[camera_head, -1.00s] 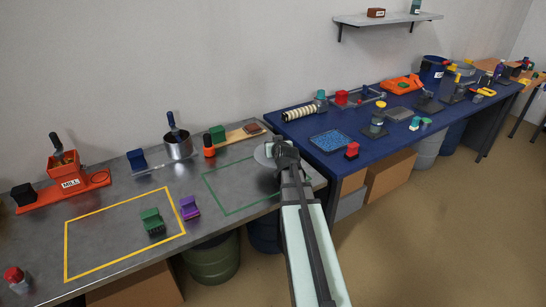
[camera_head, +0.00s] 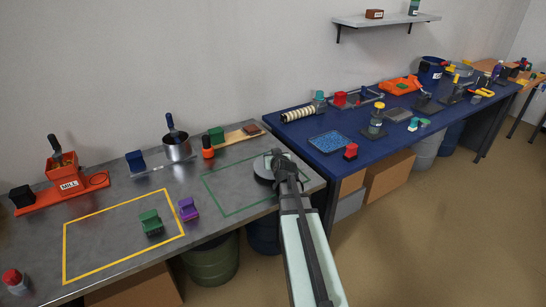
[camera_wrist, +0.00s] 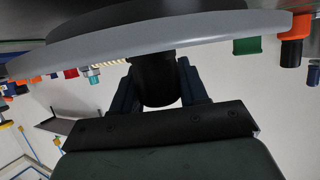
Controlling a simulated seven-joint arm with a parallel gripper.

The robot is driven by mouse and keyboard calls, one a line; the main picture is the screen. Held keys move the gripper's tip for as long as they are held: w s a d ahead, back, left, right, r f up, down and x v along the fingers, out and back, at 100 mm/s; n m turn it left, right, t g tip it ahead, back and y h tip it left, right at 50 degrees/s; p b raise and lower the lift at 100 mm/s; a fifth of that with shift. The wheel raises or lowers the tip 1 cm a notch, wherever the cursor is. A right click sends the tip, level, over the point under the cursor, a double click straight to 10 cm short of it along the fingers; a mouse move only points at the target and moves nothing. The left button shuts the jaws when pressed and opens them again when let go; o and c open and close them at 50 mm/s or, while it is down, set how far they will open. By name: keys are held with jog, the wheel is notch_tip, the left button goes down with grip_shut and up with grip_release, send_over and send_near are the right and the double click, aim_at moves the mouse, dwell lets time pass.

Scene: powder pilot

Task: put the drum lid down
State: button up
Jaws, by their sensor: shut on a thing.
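The drum lid (camera_head: 263,168) is a grey disc at the right end of the grey table, over or on the area outlined in green (camera_head: 225,213). In the wrist view the lid (camera_wrist: 220,32) spans the top of the picture as a wide grey disc with a darker layer against it. My gripper (camera_head: 281,163) is shut on the lid's dark knob (camera_wrist: 157,80), with a finger on each side of it. Whether the lid touches the tabletop is hard to tell.
A yellow outline (camera_head: 125,235) lies left, with a green block (camera_head: 151,222) and a purple block (camera_head: 188,209) nearby. An orange-capped bottle (camera_head: 208,148) and a wooden board (camera_head: 240,134) stand behind. The blue table (camera_head: 330,150) is to the right.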

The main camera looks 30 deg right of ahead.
jog(key=shift+f, duration=0.45)
jog(key=o, duration=1.1)
jog(key=shift+s+f, duration=0.1)
jog(key=shift+f, duration=0.1)
jog(key=shift+r, duration=0.15)
jog(key=shift+r, duration=0.3)
jog(key=v, duration=0.7)
jog(key=shift+s+a+r, duration=0.1)
jog(key=shift+s+r, duration=0.1)
jog(key=shift+r, duration=0.25)
